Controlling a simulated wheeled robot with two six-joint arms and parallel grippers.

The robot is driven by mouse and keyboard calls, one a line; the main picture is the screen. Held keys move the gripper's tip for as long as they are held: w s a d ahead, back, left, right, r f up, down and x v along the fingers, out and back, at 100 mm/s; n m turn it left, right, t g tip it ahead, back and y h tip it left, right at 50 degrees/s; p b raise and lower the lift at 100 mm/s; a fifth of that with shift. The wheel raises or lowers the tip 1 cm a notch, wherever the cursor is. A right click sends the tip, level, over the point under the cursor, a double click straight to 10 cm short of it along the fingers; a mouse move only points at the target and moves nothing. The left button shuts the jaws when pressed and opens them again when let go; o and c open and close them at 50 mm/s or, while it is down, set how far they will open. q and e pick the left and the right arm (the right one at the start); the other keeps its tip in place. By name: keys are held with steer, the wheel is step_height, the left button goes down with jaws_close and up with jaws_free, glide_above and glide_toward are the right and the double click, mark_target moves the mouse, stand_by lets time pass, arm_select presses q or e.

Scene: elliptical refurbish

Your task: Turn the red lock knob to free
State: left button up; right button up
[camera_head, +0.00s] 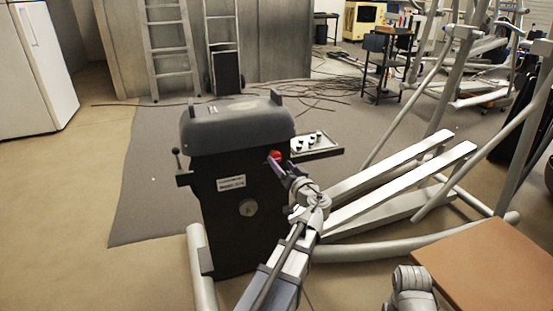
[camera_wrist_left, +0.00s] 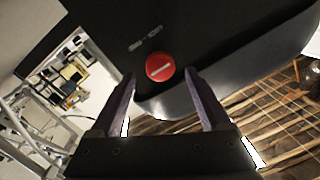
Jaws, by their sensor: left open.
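The red lock knob (camera_head: 275,155) is on the upper right of the dark machine housing (camera_head: 228,205). In the left wrist view the knob (camera_wrist_left: 160,67) is a round red disc with a slightly slanted white bar, on a black panel. My left gripper (camera_head: 279,166) is at the knob in the head view, hiding part of it. In the wrist view its two fingers (camera_wrist_left: 161,76) are apart, one on each side of the knob's picture position. The knob looks at or just beyond the fingertips; contact cannot be told. My right gripper does not show.
A small tray (camera_head: 318,150) with dark-topped white pieces juts out right of the housing. Pale pedal rails (camera_head: 385,185) and a floor tube lie to the right. A brown tabletop (camera_head: 500,262) is at the lower right. The floor left of the machine is clear.

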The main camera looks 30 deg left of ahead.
mark_target(277, 159)
arm_select(q)
steer(key=shift+x, duration=2.4)
steer(key=shift+c, duration=0.3)
jaws_close()
